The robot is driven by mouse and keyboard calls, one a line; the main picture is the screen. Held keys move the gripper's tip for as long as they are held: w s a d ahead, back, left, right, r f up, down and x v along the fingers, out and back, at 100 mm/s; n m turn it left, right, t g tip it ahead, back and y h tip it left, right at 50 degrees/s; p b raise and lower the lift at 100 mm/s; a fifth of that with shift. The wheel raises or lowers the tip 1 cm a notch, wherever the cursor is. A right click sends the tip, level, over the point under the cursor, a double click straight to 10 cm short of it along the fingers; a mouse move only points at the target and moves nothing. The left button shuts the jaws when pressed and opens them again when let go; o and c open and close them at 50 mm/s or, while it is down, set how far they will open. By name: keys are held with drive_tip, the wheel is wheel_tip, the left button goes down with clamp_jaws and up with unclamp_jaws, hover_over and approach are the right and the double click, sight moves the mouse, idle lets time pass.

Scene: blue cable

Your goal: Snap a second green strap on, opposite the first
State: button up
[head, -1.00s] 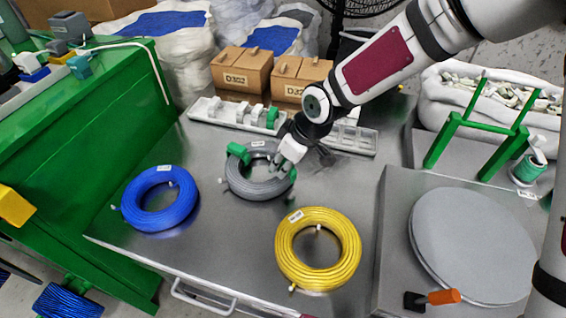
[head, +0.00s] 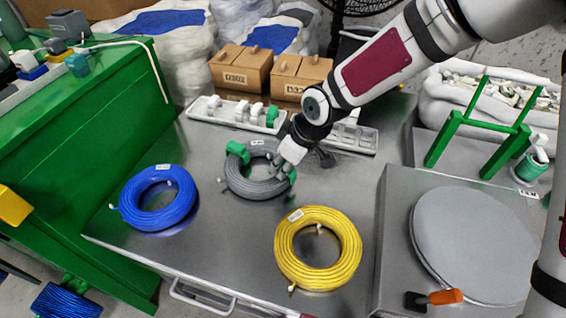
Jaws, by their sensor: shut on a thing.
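A grey cable coil (head: 250,184) lies on the metal table, between a blue coil (head: 158,197) and a yellow coil (head: 318,248). One green strap (head: 238,153) sits on the grey coil's far left side. My gripper (head: 284,168) is at the coil's right side, shut on a second green strap (head: 292,177), which shows only in part beside the fingers. The strap is at the coil's right edge, across from the first. My fingers hide whether it is fully around the cable.
A white tray (head: 222,117) with white pieces and a green one stands behind the coil. Another tray (head: 352,139) and cardboard boxes (head: 241,72) are at the back. A raised grey plate (head: 470,240) is at the right. The table's front left is clear.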

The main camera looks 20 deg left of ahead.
drive_tip(key=shift+f, duration=0.25)
drive_tip(key=shift+r+p, duration=0.65)
drive_tip(key=shift+r, duration=0.25)
idle(0.4)
drive_tip(key=shift+f+b, duration=0.75)
drive_tip(key=shift+f, duration=0.15)
drive_tip(key=shift+r+p, duration=0.3)
drive_tip(key=shift+r, duration=0.3)
drive_tip(key=shift+p, duration=0.3)
drive_tip(key=shift+f+b, duration=0.35)
idle(1.2)
drive_tip(key=o, duration=1)
